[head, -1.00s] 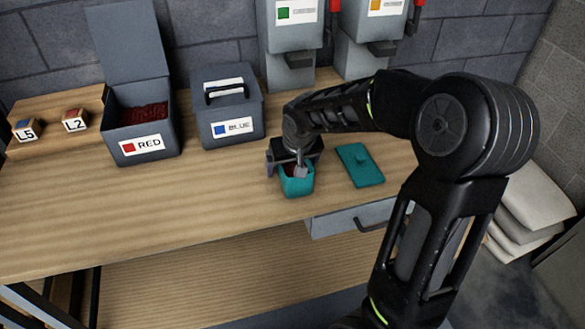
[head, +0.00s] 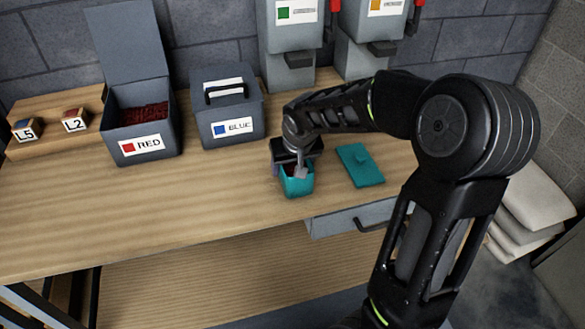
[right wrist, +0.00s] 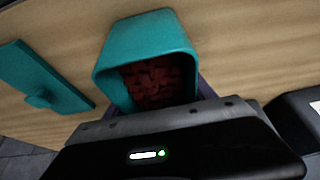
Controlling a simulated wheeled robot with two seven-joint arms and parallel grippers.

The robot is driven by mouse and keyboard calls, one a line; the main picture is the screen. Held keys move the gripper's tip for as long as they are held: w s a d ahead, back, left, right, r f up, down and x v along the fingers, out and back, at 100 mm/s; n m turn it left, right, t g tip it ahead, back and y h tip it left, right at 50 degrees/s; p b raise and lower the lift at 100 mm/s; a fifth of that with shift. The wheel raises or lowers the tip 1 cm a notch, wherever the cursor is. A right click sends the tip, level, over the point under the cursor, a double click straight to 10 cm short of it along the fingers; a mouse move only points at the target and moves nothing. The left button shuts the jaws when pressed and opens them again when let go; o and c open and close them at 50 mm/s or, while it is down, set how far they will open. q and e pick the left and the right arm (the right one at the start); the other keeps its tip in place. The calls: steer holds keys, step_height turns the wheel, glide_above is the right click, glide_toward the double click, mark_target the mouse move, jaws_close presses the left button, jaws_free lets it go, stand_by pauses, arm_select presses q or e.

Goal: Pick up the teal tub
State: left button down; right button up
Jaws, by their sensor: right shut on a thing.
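The teal tub (head: 297,186) stands on the wooden table near its front edge, in the middle of the head view. In the right wrist view the teal tub (right wrist: 150,38) shows dark red pieces (right wrist: 155,82) inside it. My right gripper (head: 298,169) is at the tub from above, shut on it; the fingertips are mostly hidden. The tub appears to rest on the table. A teal lid (head: 360,165) with a small knob lies flat to the right of the tub, apart from it; the lid also shows in the right wrist view (right wrist: 38,75). My left gripper is out of view.
An open grey box marked RED (head: 142,118) and a closed grey box marked BLUE (head: 230,117) stand behind at left. Two grey dispensers (head: 291,40) are on the wall. A drawer (head: 340,221) is below the table edge. The table's left front is clear.

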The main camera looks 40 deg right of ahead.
mark_target(291, 173)
jaws_close()
steer(key=shift+r, duration=0.1)
steer(key=shift+w+r, duration=0.1)
steer(key=shift+r, duration=0.15)
step_height(291, 173, up, 10)
steer(key=shift+f, duration=0.15)
stand_by(0.3)
stand_by(0.5)
